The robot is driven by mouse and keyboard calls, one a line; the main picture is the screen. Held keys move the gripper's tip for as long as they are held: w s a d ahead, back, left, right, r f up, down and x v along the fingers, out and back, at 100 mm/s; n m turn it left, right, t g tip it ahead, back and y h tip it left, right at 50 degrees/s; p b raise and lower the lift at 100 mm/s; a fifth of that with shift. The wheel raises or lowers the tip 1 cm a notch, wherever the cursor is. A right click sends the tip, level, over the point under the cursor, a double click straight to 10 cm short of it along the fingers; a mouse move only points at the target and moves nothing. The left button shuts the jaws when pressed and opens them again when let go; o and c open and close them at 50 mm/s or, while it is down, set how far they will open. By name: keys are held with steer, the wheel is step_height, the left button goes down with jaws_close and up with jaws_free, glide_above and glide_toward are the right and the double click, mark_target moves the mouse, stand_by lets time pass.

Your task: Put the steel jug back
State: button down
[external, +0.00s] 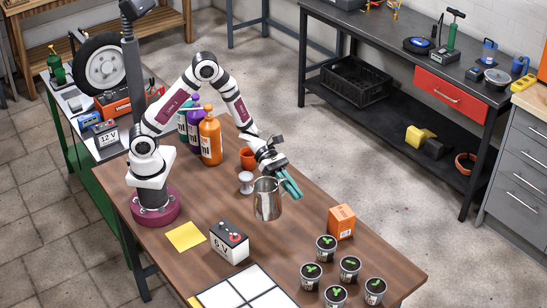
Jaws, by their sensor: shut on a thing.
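The steel jug (267,200) is a shiny metal vessel near the middle of the wooden table in the external view. My gripper (287,184) is at the jug's right side, with its teal fingers shut on it. The jug looks upright. I cannot tell for sure whether its base touches the table or is a little above it.
A white goblet-like cup (246,183) and an orange pot (248,158) stand close behind the jug. Tall bottles (210,138) stand farther back. A 6 V battery (229,243), a white grid tray (232,297), an orange box (341,221) and several small tubs (326,247) are nearer the front.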

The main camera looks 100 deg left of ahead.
steer(key=w+a+f, duration=0.1)
steer(key=a+f, duration=0.1)
steer(key=f, duration=0.1)
steer(key=w+a+f, duration=0.1)
steer(key=a+f, duration=0.2)
steer(key=f, duration=0.1)
steer(key=a+f, duration=0.2)
steer(key=f, duration=0.2)
steer(key=shift+w+a, duration=0.3)
steer(key=shift+w, duration=0.1)
steer(key=c, duration=1)
jaws_free()
